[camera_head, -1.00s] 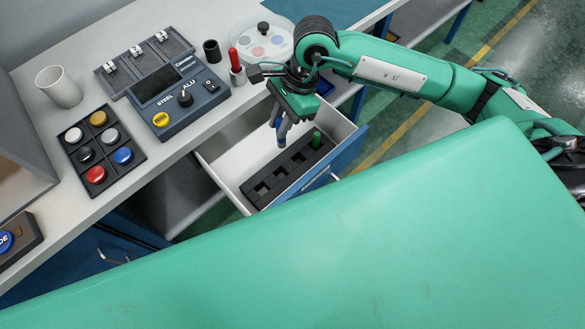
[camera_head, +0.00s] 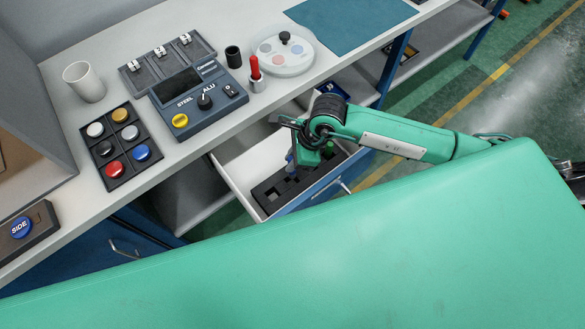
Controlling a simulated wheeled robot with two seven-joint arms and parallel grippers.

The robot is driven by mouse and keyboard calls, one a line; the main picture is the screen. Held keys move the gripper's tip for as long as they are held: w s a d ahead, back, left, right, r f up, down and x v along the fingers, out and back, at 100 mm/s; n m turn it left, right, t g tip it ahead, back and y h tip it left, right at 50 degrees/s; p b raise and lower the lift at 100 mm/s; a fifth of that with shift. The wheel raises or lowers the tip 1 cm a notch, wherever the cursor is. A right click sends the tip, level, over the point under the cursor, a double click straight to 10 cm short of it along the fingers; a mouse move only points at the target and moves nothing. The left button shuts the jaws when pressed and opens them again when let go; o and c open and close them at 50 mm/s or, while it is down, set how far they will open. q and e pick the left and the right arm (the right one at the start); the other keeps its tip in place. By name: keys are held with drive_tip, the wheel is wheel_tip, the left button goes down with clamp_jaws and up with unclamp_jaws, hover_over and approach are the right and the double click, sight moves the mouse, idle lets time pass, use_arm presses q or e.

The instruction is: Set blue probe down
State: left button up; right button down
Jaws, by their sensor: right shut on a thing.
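My right gripper (camera_head: 292,165) is down inside the open white drawer (camera_head: 232,165), pointing downward over the black slotted rack (camera_head: 268,197). It is shut on the blue probe (camera_head: 289,156), of which only a small blue patch shows beside the fingers. The probe's lower end is at or just above the rack; I cannot tell whether it sits in a slot. A green probe (camera_head: 328,147) stands in the rack's far right end, close to my gripper and partly hidden by it. Slots at the rack's near left end look empty. My left gripper is out of view.
On the bench above the drawer are a grey control box (camera_head: 198,100), a red probe in a holder (camera_head: 255,72), a black cup (camera_head: 233,57) and a round white tray (camera_head: 284,55). A button panel (camera_head: 120,145) and white cup (camera_head: 84,82) stand left.

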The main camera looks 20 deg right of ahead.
wheel_tip(320, 180, down, 7)
drive_tip(key=shift+r+p, duration=0.15)
drive_tip(key=shift+p, duration=0.4)
drive_tip(key=shift+f, duration=0.4)
drive_tip(key=shift+f, duration=0.15)
drive_tip(key=c, duration=1.3)
unclamp_jaws()
